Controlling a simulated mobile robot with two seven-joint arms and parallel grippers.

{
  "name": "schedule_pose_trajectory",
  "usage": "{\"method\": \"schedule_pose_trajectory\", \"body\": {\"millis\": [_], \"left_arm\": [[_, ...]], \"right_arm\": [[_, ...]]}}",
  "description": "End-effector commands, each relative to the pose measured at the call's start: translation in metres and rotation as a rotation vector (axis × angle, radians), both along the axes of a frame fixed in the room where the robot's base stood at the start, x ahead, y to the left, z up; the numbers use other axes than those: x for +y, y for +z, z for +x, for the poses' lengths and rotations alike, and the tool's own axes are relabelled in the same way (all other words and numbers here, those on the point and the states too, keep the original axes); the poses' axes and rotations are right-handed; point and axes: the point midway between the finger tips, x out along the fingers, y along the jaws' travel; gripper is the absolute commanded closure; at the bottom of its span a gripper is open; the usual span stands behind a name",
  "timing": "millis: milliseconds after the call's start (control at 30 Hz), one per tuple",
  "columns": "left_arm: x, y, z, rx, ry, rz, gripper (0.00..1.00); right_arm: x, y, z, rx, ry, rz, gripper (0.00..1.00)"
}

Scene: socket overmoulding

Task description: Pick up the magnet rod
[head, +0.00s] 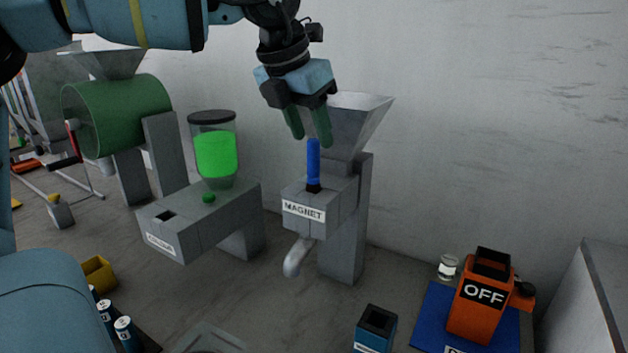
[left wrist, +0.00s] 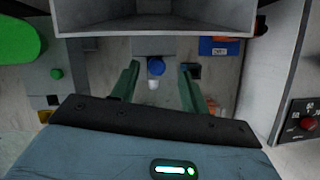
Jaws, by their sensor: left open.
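The magnet rod (head: 313,162) is a blue upright rod. It stands in a dark socket on top of the grey block labelled MAGNET (head: 304,213). My left gripper (head: 308,141) is open, with its green fingers pointing down just above the rod's top. In the left wrist view the blue rod end (left wrist: 156,66) shows between the two fingers (left wrist: 157,84), with no contact visible. My right gripper is not in view.
A grey hopper (head: 358,115) rises right behind the rod, close to my left gripper. A green-filled dispenser (head: 216,154) stands to the left.

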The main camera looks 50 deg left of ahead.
Motion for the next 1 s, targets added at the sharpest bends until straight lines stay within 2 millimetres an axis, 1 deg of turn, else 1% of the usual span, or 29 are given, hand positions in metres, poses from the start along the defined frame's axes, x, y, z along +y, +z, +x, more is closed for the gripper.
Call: {"method": "schedule_pose_trajectory", "body": {"millis": [33, 167, 233, 500, 600, 867, 1000], "left_arm": [[0.000, -0.003, 0.001, 0.001, 0.000, 0.000, 0.55], [0.001, -0.005, 0.002, 0.000, 0.001, 0.001, 0.55], [0.001, -0.009, 0.003, 0.001, 0.001, 0.000, 0.55], [0.005, -0.043, 0.015, 0.002, 0.001, 0.000, 0.55], [0.005, -0.050, 0.018, 0.001, 0.001, 0.000, 0.55], [0.006, -0.052, 0.019, -0.001, 0.002, -0.001, 0.55], [0.006, -0.052, 0.019, -0.001, 0.002, -0.001, 0.72]], "right_arm": [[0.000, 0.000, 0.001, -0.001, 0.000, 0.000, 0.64], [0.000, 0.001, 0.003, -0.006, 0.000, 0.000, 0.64], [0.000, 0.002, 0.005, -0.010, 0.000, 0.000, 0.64], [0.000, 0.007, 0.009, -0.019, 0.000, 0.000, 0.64], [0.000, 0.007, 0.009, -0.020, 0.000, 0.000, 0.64], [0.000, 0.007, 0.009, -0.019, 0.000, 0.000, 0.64], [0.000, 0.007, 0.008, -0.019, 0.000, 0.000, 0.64]]}}
